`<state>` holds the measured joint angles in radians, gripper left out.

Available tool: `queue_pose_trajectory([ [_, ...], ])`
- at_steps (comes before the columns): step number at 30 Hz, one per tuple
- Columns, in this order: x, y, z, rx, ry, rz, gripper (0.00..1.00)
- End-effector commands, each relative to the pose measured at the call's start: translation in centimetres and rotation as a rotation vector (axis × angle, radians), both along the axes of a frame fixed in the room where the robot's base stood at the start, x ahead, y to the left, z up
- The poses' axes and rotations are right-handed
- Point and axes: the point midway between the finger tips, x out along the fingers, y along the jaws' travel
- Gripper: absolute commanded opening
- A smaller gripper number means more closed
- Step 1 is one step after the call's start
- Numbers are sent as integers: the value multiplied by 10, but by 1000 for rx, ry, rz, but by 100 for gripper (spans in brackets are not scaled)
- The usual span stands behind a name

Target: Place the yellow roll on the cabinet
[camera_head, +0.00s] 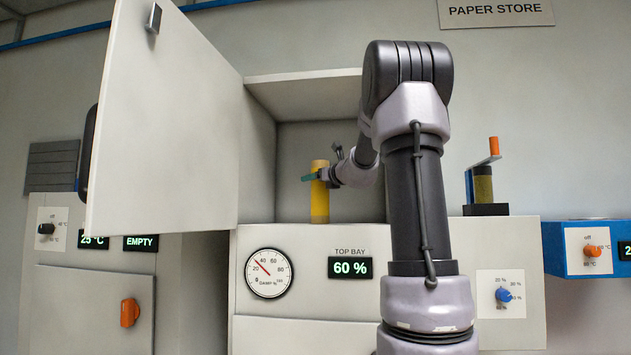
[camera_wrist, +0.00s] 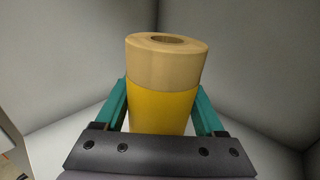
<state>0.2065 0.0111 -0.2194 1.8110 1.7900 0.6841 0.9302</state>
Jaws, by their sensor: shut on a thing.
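The yellow roll (camera_head: 320,200) stands upright inside the open bay of the cabinet (camera_head: 400,290). It has a tan upper part and a yellow lower part, and the wrist view shows the roll (camera_wrist: 162,85) with a hole in its top. My gripper (camera_head: 318,177) reaches into the bay from the right and is shut on the roll, with a green finger on each side of it in the wrist view (camera_wrist: 160,118). The roll's base looks at or near the bay floor; I cannot tell whether it touches.
The bay's door (camera_head: 165,120) stands wide open at the left. A "TOP BAY" display (camera_head: 350,267) reads 60 % beside a dial gauge (camera_head: 269,273). A winder with an orange handle (camera_head: 484,185) stands on the cabinet top at the right. A blue unit (camera_head: 590,255) is at the far right.

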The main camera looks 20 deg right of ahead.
Motion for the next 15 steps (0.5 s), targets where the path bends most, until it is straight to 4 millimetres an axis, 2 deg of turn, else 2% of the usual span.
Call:
queue_pose_trajectory([
  [8, 0, 0, -1, 1, -1, 0, 0],
  [9, 0, 0, -2, 2, -1, 0, 83],
  [10, 0, 0, -2, 1, 0, 0, 94],
  [11, 0, 0, -2, 1, 0, 0, 100],
  [15, 0, 0, -2, 1, 0, 0, 100],
])
